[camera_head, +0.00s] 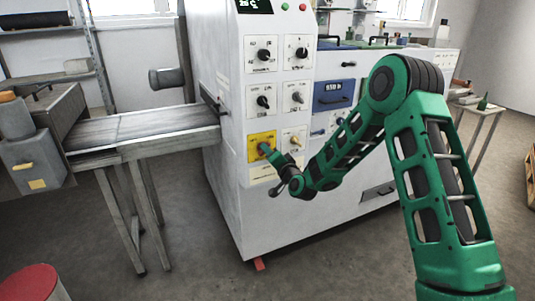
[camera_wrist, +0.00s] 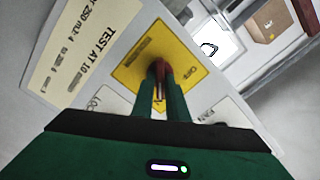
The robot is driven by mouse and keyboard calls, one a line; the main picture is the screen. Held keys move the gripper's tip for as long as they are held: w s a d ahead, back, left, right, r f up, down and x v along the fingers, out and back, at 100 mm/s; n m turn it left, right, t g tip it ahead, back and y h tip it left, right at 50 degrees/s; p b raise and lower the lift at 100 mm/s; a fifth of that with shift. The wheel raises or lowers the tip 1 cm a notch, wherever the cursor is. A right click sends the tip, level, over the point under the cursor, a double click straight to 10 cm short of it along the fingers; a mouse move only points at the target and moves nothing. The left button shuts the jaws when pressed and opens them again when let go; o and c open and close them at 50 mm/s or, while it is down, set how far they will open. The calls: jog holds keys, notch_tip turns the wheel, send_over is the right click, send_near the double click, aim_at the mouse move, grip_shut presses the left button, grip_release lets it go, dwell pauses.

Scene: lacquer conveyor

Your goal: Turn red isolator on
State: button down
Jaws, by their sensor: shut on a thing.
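The red isolator knob (camera_wrist: 160,70) sits on a yellow plate (camera_wrist: 142,60) in the wrist view. In the head view the yellow plate (camera_head: 255,139) is low on the left column of switch panels on the white machine. My gripper (camera_head: 264,149) reaches the knob from the right, and its fingers (camera_wrist: 162,90) are shut on the knob. The fingers hide part of the knob, so I cannot clearly tell which way it points.
Other panels with black knobs (camera_head: 264,55) are above the yellow plate. A conveyor table (camera_head: 140,125) joins the machine at left. A red round-topped object (camera_head: 30,284) stands at lower left. The floor in front of the machine is clear.

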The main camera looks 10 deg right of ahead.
jog(key=shift+d+f, duration=0.15)
jog(key=shift+d, duration=0.3)
dwell(0.4)
jog(key=c, duration=1.8)
grip_release()
jog(key=shift+w, duration=0.1)
jog(key=shift+a, duration=0.15)
jog(key=shift+v, duration=5.2)
